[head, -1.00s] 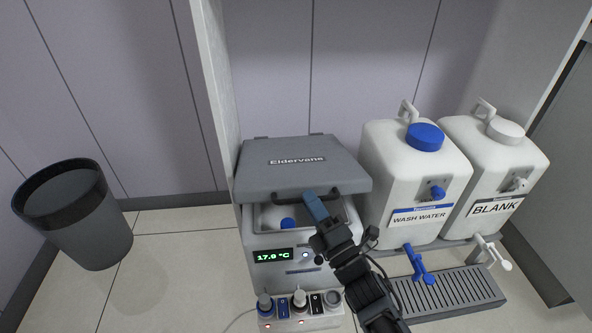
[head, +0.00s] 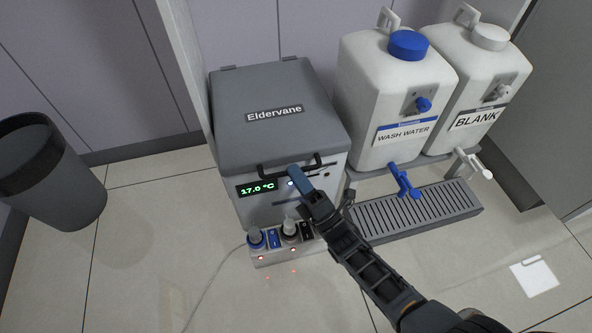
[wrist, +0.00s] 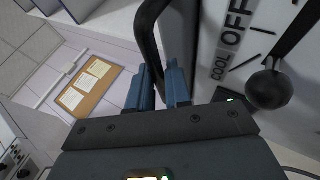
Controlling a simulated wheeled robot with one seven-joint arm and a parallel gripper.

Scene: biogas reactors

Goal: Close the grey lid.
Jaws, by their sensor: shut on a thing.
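The grey lid (head: 272,115), labelled "Eldervane", lies down over the top of the white cooler box (head: 262,207) in the head view. Its front edge appears to meet the body, and no opening shows. The lid's dark bar handle (head: 268,170) runs along its front edge. My gripper (head: 296,172) is at the right part of this handle, with blue fingers shut on it. In the wrist view the handle (wrist: 150,45) passes between the fingers (wrist: 160,85). The box display reads 17.0 °C.
A power strip (head: 283,246) with plugs and a cable sits at the box's front. To the right stand the wash water container (head: 385,100), the blank container (head: 475,90) and a drip tray (head: 420,212). A dark bin (head: 50,175) is at left.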

